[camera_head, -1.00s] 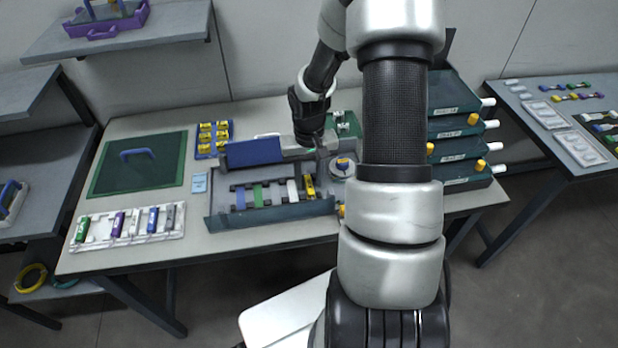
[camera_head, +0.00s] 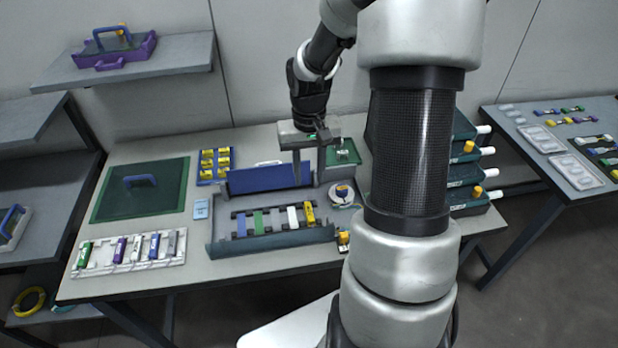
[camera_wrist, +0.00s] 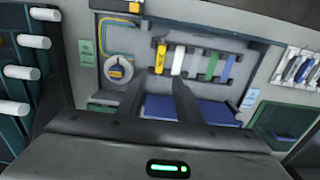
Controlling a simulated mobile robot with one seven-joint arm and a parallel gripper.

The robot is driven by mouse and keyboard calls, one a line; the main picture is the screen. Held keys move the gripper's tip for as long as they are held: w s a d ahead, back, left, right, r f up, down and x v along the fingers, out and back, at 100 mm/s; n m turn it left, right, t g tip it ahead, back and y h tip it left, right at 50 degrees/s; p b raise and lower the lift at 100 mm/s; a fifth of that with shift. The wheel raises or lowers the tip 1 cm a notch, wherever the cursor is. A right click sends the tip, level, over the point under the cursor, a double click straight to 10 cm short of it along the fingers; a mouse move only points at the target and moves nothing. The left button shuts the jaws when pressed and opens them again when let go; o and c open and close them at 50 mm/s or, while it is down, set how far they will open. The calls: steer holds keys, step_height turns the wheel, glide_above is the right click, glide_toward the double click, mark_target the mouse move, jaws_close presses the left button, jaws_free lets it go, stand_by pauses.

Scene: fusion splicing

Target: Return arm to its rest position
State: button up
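My gripper (camera_head: 309,178) hangs above the back right of the open splicing tray (camera_head: 272,243), with its two fingers apart and nothing seen between them. The wrist view also shows my gripper (camera_wrist: 158,78) with spread fingers over the tray. In the tray lie blue, green, white and yellow pieces, the yellow one (camera_head: 309,212) at the right end. A blue panel (camera_head: 255,179) stands along the tray's back edge. A round spool with a yellow middle (camera_head: 342,191) sits at the tray's right. My arm crosses the right of the head view and hides part of the table.
A white rack (camera_head: 90,269) with several coloured cylinders lies at the front left. A green mat with a blue handle (camera_head: 140,189) is behind it. Stacked green drawers (camera_head: 466,203) with white knobs stand at the right. A shelf (camera_head: 130,66) is at the upper left.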

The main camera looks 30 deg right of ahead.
stand_by(0.4)
steer(key=s+a+r+n+t+h+p, duration=0.1)
steer(key=a+r+t+p, duration=0.3)
steer(key=r, duration=0.6)
steer(key=s+a+r+n+p, duration=0.1)
steer(key=a+r, duration=0.4)
steer(key=r, duration=0.5)
steer(key=s+a+r+p, duration=0.1)
steer(key=s+r, duration=0.3)
steer(key=s, duration=0.3)
steer(key=s+a+r+n+t+y+p, duration=0.1)
steer(key=s+a+r, duration=0.1)
steer(key=s+r, duration=0.2)
steer(key=s, duration=0.3)
steer(key=shift+s+a+r+t+p, duration=0.3)
steer(key=shift+r+p, duration=0.05)
steer(key=shift+p, duration=0.05)
